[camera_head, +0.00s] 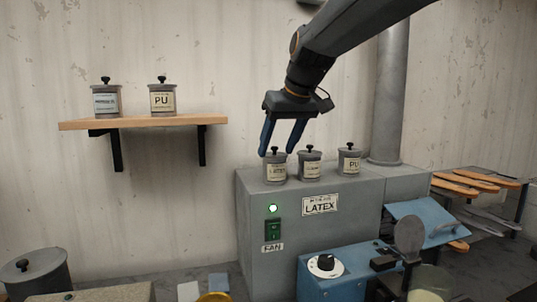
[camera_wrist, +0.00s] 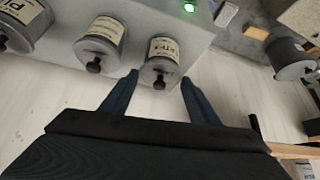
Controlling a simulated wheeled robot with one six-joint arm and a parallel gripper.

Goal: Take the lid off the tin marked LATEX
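The LATEX tin (camera_head: 276,172) is the leftmost of three grey lidded tins on top of a grey cabinet. Its lid (camera_head: 274,157) is on, with a black knob. My gripper (camera_head: 277,151) is open and points down, its blue fingertips close to the lid's knob. In the wrist view, the LATEX tin (camera_wrist: 165,58) shows its label partly, and its knob (camera_wrist: 159,83) appears between the two fingers. I cannot tell whether the fingers touch it. Nothing is held.
A middle tin (camera_head: 311,170), its label unclear, and a PU tin (camera_head: 349,163) stand to the right. The cabinet (camera_head: 252,215) bears a LATEX plate (camera_head: 320,205) and a green-lit switch. A wall shelf (camera_head: 140,123) holds two more tins. A grey pipe (camera_head: 390,90) rises behind.

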